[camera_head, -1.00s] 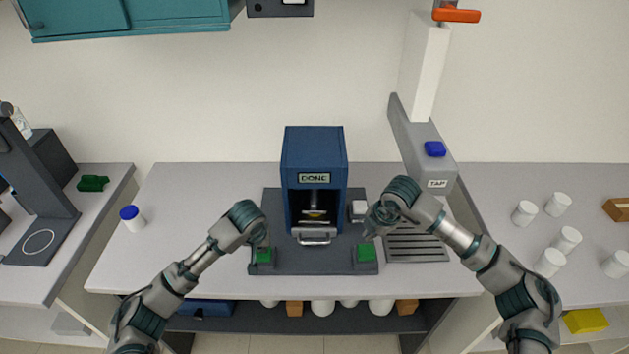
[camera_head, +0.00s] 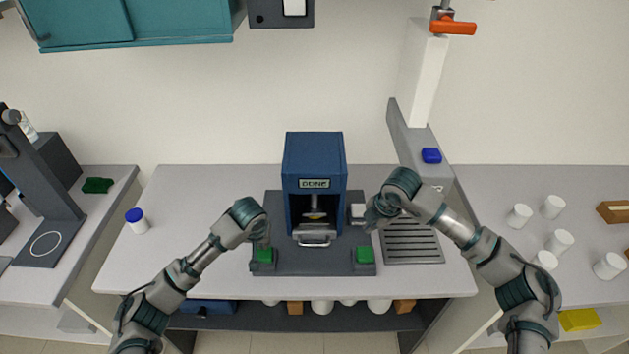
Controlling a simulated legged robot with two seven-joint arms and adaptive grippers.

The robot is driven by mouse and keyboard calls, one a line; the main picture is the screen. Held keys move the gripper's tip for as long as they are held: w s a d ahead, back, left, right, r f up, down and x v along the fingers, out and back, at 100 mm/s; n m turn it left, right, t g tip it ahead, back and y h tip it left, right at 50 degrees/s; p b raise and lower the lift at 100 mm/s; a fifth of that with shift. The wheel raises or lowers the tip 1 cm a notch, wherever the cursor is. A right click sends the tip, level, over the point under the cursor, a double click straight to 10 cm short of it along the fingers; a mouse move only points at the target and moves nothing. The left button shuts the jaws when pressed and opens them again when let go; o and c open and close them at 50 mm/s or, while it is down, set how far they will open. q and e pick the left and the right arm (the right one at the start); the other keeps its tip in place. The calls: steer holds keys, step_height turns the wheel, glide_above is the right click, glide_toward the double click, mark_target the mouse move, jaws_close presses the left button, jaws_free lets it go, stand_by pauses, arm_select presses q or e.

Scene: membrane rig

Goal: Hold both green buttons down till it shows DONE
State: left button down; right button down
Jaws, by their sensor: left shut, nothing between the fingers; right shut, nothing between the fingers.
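The blue press (camera_head: 314,155) stands on a dark base plate (camera_head: 315,266) in the middle of the table. Its display (camera_head: 314,184) reads DONE. The left green button (camera_head: 264,255) is at the plate's front left, the right green button (camera_head: 365,255) at its front right. My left gripper (camera_head: 265,240) is shut and empty, its tip just over the left button; I cannot tell whether it touches. My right gripper (camera_head: 371,226) is shut and empty, above and behind the right button, seemingly apart from it. A pale item shows inside the press opening.
A grey tap column with a blue button (camera_head: 431,156) and a slotted drain (camera_head: 411,241) stand right of the press. A blue-capped bottle (camera_head: 136,220) stands at left. Several white cups (camera_head: 558,241) are on the right table. The left tabletop is mostly clear.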

arm_select(q)
steer(key=shift+r+p, duration=2.15)
steer(key=shift+p, duration=0.35)
steer(key=shift+f, duration=0.1)
steer(key=shift+s, duration=0.1)
